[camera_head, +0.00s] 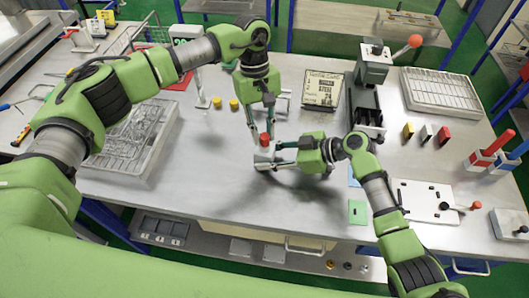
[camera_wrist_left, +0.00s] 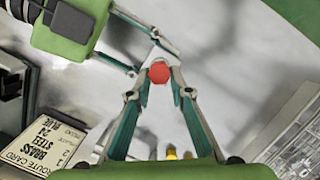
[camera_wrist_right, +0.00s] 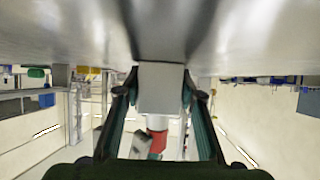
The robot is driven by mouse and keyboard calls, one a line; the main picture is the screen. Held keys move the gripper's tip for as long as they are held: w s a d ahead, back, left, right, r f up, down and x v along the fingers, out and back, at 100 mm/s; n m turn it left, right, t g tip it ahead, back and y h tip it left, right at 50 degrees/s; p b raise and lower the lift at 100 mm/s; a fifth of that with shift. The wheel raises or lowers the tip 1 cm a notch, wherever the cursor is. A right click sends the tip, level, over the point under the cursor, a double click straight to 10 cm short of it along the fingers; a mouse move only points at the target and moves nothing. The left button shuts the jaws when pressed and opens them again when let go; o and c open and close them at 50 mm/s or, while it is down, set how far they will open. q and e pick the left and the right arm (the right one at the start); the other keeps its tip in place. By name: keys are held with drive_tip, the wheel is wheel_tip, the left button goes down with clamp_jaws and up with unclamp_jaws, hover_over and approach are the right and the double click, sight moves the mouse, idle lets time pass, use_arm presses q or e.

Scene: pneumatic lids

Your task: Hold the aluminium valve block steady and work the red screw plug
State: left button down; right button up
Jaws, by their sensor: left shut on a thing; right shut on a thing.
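The aluminium valve block (camera_head: 264,158) is a small pale grey block near the middle of the bench. It also shows in the right wrist view (camera_wrist_right: 161,88). My right gripper (camera_head: 270,153) reaches in from the right and is shut on its sides. The red screw plug (camera_head: 265,139) sits at the block's top and appears as a red hexagon in the left wrist view (camera_wrist_left: 159,72). My left gripper (camera_head: 264,137) points down from above, with its fingertips shut on the plug. I cannot tell whether the block touches the bench or how deep the plug's thread sits.
A wire-filled tray (camera_head: 130,145) stands at left, and a white rack tray (camera_head: 450,92) at back right. A route card (camera_head: 323,89) lies behind the block, beside a lever press (camera_head: 373,65). Two yellow caps (camera_head: 233,104) stand behind my left gripper.

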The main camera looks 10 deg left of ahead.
use_arm(q)
drive_tip(key=shift+n, duration=0.4)
use_arm(e)
drive_tip(key=shift+d+f, duration=0.1)
drive_tip(key=shift+f, duration=0.05)
use_arm(q)
drive_tip(key=n, duration=0.3)
drive_tip(key=shift+s+a+t+h, duration=0.2)
drive_tip(key=shift+s+t+h, duration=0.1)
drive_tip(key=shift+h, duration=0.1)
drive_tip(key=n+t, duration=0.1)
drive_tip(key=n, duration=0.3)
drive_tip(key=shift+s+a, duration=0.1)
drive_tip(key=shift+n, duration=0.3)
drive_tip(key=n, duration=0.3)
drive_tip(key=n+t, duration=0.1)
drive_tip(key=shift+s+h, duration=0.25)
drive_tip(key=shift+h, duration=0.05)
drive_tip(key=n, duration=0.4)
drive_tip(key=shift+s+t, duration=0.15)
drive_tip(key=shift+t, duration=0.25)
drive_tip(key=shift+n, duration=0.3)
drive_tip(key=shift+r, duration=0.35)
